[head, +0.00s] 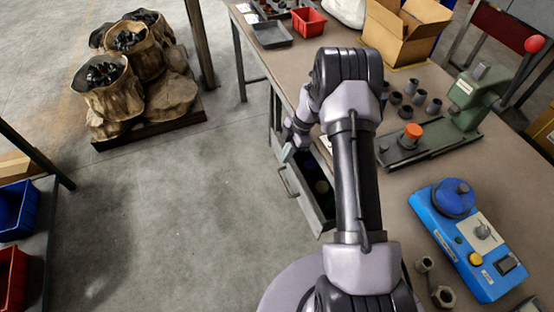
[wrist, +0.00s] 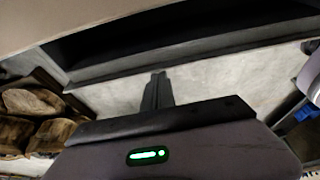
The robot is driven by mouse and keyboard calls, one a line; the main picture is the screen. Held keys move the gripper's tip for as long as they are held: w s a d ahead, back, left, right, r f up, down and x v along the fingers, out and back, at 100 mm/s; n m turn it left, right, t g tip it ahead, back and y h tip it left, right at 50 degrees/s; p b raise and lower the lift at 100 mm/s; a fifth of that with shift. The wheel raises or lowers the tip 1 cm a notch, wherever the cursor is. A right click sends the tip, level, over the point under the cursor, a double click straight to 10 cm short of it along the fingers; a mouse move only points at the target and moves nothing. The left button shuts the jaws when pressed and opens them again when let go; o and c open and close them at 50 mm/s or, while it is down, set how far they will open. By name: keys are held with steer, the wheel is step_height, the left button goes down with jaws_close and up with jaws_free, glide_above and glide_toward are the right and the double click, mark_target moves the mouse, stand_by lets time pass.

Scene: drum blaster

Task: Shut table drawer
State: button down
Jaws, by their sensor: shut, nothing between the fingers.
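The table drawer (head: 303,200) is pulled out from under the left side of the workbench, with its grey front and bar handle (head: 287,182) facing left. Its inside is partly visible, with dark and round items in it. My gripper (head: 285,155) is shut and empty, pointing down-left by the far end of the drawer front. I cannot tell whether it touches the drawer. In the wrist view my gripper's dark fingers (wrist: 157,90) are together over the floor, below a long dark edge. My arm hides part of the drawer and bench.
The workbench (head: 398,220) carries a green press (head: 465,100), a blue device (head: 465,240), a cardboard box (head: 405,35) and a red bin (head: 308,21). Sacks (head: 112,90) stand on a pallet at the far left. The floor left of the drawer is clear.

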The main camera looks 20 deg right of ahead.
steer(key=shift+d, duration=2.8)
